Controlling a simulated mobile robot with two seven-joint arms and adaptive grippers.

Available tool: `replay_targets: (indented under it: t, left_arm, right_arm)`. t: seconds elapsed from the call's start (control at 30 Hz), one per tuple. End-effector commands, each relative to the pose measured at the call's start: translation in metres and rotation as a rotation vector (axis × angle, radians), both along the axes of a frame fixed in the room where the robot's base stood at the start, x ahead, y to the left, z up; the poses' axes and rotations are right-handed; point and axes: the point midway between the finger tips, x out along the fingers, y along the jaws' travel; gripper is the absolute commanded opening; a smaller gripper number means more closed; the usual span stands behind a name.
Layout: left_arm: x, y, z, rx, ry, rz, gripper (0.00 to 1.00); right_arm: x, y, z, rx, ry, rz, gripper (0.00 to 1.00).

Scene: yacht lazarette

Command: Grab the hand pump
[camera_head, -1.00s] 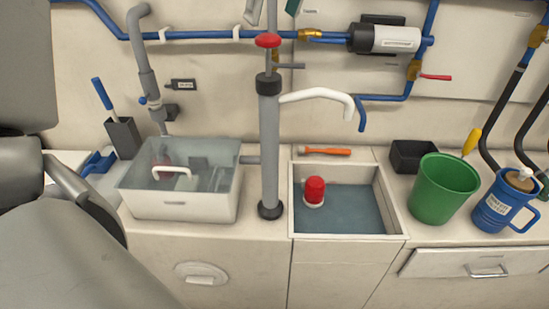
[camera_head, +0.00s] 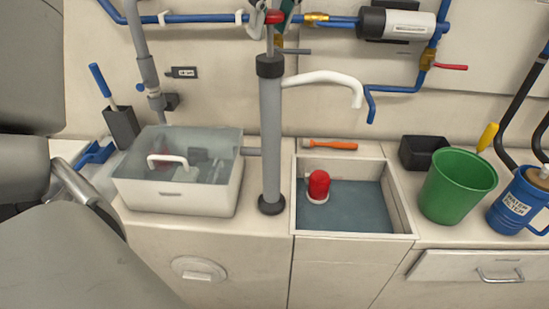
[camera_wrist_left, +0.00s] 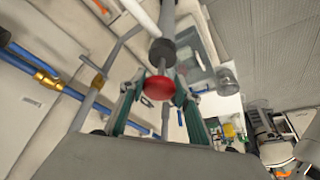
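The hand pump is a tall grey tube (camera_head: 270,140) standing upright on the counter, with a black collar, a white curved spout and a red knob (camera_head: 274,17) on its top rod. My left gripper (camera_head: 272,12) is at the top edge of the head view, its fingers on either side of the red knob. In the left wrist view the red knob (camera_wrist_left: 158,88) sits between the two green-grey fingers (camera_wrist_left: 158,92), with narrow gaps that look open; contact is hard to judge. My right gripper is in neither view.
A clear-lidded white bin (camera_head: 180,200) stands left of the pump. Right of it are a sink recess (camera_head: 350,220) with a red-topped float, an orange-handled tool (camera_head: 330,145), a black box (camera_head: 420,152), a green bucket (camera_head: 455,190) and a blue jug (camera_head: 520,205). Blue pipes run behind.

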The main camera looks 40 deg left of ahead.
Motion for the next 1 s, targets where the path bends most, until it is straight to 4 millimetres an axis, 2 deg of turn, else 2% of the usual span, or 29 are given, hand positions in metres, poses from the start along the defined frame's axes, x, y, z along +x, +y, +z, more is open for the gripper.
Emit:
replay_targets:
  t: [0.03,0.1,0.57,0.77,0.87,1.0]
  left_arm:
    - [0.000,0.000,0.000,0.000,0.000,0.000,0.15]
    - [0.000,0.000,0.000,0.000,0.001,0.000,0.00]
    - [0.000,0.000,0.006,0.000,-0.003,-0.001,0.00]
    - [-0.001,0.000,0.031,0.001,-0.009,0.001,0.00]
    - [-0.002,-0.001,0.052,0.000,-0.011,0.002,0.00]
    - [-0.002,0.000,0.090,0.003,-0.015,0.003,0.00]
  right_arm:
    - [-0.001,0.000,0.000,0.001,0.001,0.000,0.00]
    - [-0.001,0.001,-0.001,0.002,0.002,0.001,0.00]
    - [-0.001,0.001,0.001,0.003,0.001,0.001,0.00]
    - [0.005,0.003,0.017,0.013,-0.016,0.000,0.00]
    - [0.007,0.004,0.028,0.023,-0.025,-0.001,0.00]
    - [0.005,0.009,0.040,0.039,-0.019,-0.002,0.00]
